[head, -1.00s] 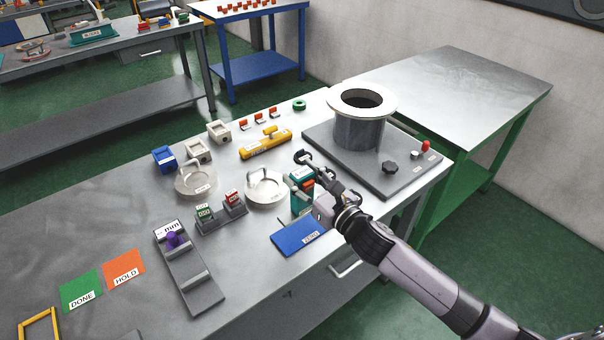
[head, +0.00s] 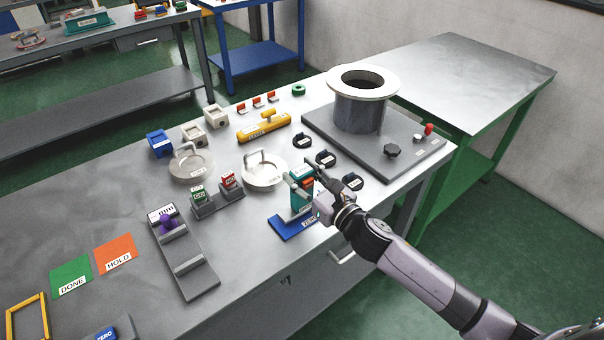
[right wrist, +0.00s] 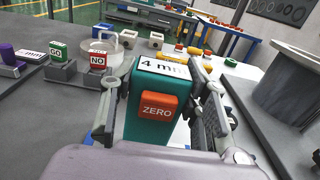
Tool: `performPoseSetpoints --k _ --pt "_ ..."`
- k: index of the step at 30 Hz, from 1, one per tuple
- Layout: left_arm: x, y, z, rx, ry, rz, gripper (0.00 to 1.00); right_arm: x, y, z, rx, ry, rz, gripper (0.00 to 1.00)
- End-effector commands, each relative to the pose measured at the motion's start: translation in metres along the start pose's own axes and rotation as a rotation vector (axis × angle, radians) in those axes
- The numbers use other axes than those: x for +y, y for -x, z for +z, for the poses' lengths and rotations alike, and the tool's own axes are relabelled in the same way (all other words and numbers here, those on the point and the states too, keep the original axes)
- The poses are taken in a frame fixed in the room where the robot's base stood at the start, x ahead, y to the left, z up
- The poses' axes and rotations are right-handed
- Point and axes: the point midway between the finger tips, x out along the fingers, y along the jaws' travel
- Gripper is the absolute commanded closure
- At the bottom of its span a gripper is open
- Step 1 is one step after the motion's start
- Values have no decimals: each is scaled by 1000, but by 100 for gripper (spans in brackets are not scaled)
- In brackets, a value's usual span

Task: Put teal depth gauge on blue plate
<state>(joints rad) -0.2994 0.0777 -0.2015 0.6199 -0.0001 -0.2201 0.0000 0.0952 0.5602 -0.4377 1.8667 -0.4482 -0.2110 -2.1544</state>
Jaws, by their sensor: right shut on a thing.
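The teal depth gauge (head: 301,200) stands upright in my right gripper (head: 308,182), over the far part of the blue plate (head: 284,230). I cannot tell whether its base touches the plate. In the right wrist view, the gauge (right wrist: 150,122) sits between the two fingers of my right gripper (right wrist: 160,100), which are shut on its sides. Its orange ZERO button and "4 mm" display face the camera. The plate lies near the table's front edge, its white ZERO label partly visible. My left gripper is not in view.
A white lidded disc with a handle (head: 264,172) and small green and red blocks (head: 228,182) stand left of the gauge. Dark round clips (head: 326,158) lie behind my gripper. A flanged cylinder (head: 360,108) stands on a grey base at the right. A grey purple-knobbed fixture (head: 187,262) is at left.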

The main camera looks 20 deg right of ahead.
Motion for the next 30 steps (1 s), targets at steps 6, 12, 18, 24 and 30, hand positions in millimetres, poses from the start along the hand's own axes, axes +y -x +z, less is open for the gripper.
performPoseSetpoints --k 6,12,18,24,30 --pt "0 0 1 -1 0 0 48 0 0 1 -2 0 1 100" --pt "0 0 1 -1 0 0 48 0 0 1 -2 0 0 100" --pt "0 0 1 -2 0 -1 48 0 0 0 -2 0 0 100" --pt "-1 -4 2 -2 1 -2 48 0 0 -3 -2 0 0 100" --pt "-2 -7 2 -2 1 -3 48 0 0 -8 -2 1 0 100"
